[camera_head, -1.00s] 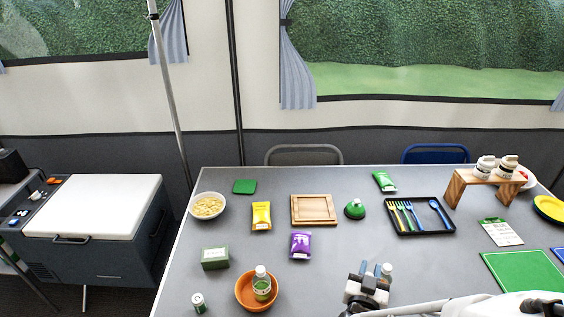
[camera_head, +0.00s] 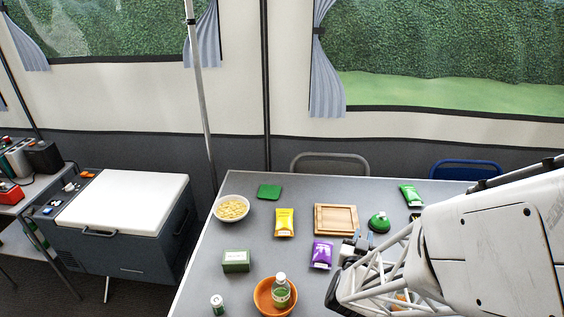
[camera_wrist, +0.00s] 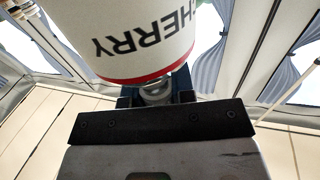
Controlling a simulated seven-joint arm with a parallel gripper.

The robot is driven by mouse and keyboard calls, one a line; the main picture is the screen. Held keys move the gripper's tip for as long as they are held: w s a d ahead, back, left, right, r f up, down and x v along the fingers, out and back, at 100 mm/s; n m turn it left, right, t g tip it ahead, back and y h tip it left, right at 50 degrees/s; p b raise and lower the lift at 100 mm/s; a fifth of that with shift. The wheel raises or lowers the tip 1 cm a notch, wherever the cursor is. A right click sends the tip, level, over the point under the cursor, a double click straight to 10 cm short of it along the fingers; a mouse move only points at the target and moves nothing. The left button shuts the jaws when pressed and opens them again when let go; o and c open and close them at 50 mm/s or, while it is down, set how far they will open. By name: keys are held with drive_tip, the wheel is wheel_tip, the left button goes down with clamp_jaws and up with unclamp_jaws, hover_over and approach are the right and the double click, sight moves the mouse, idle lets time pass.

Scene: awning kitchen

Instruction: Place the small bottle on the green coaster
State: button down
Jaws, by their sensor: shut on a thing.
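The green coaster (camera_head: 269,191) lies flat and bare near the table's back left corner in the head view. My gripper (camera_wrist: 157,92) is shut on a small white bottle (camera_wrist: 130,38) with a red band and "CHERRY" lettering, filling the top of the wrist view. The lettering shows upside down there. In the head view, my gripper (camera_head: 358,243) is partly visible right of the purple packet, away from the coaster. I cannot make out the held bottle there; my arm covers much of that area.
A bowl of snacks (camera_head: 232,209) stands left of the coaster, and a yellow packet (camera_head: 284,222) lies to its front right. A wooden tray (camera_head: 336,219), a purple packet (camera_head: 322,254), a green box (camera_head: 236,261) and an orange bowl (camera_head: 262,296) holding a bottle stand around the table.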

drive_tip(key=w+a+f+n+y, duration=0.2)
drive_tip(key=w+a+y, duration=0.3)
drive_tip(key=w+a, duration=2.1)
drive_tip(key=shift+w+n+t, duration=0.4)
drive_tip(key=shift+w+n, duration=0.3)
drive_tip(key=shift+w, duration=0.6)
drive_tip(key=w+a, duration=0.2)
drive_tip(key=w, duration=0.5)
drive_tip(key=w+a+f, duration=0.1)
drive_tip(key=w+a, duration=0.1)
drive_tip(key=w, duration=0.5)
drive_tip(key=shift+a+f, duration=0.2)
drive_tip(key=shift+a, duration=0.15)
drive_tip(key=shift+w, duration=0.15)
drive_tip(key=shift+w+a+f, duration=0.1)
drive_tip(key=shift+w+f, duration=0.1)
drive_tip(key=shift+f, duration=0.7)
drive_tip(key=shift+w+f, duration=0.15)
drive_tip(key=shift+f, duration=0.8)
